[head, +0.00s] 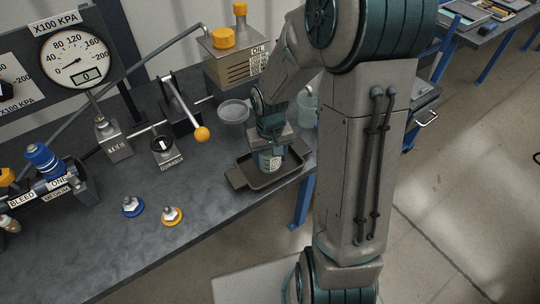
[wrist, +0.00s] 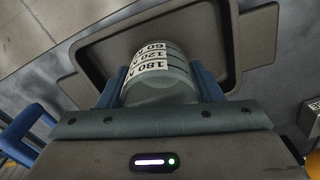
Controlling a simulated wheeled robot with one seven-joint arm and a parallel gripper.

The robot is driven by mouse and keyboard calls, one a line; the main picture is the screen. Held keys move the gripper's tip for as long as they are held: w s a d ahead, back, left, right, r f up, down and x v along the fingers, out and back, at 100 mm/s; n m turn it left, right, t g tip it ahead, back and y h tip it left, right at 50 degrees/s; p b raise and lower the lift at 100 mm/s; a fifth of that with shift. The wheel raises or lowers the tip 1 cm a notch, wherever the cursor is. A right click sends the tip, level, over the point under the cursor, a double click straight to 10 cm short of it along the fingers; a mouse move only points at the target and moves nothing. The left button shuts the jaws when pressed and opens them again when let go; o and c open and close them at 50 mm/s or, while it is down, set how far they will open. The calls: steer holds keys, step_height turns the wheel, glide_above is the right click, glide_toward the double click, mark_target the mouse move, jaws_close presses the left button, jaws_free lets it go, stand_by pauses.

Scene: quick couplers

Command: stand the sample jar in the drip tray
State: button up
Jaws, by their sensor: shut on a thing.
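The sample jar (head: 269,161) is a small clear vessel with a white graduated label. My gripper (head: 270,143) is shut on it from above, and the jar is within the outline of the dark drip tray (head: 288,180). In the wrist view the jar (wrist: 158,62) sits between the two blue fingers of my gripper (wrist: 160,85), with the marks 60, 120 and 180 showing. The tray (wrist: 250,42) lies behind and around it in that view. I cannot tell whether the jar's base touches the tray floor.
The tray is near the bench's front right edge. An oil can (head: 235,62) and a round grey dish (head: 233,111) stand behind it. A lever with an orange knob (head: 201,134) is to the left. Blue (head: 132,207) and orange (head: 172,216) couplers lie on the open bench front.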

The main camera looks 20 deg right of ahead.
steer(key=shift+f, duration=0.2)
steer(key=shift+f, duration=0.2)
steer(key=o, duration=1)
steer(key=shift+c, duration=0.2)
steer(key=shift+r, duration=0.1)
step_height(320, 180, up, 12)
steer(key=s+r+t, duration=0.1)
steer(key=s+r, duration=0.2)
steer(key=s, duration=0.4)
steer(key=s+r+t, duration=0.2)
steer(key=s, duration=0.5)
steer(key=shift+r, duration=0.4)
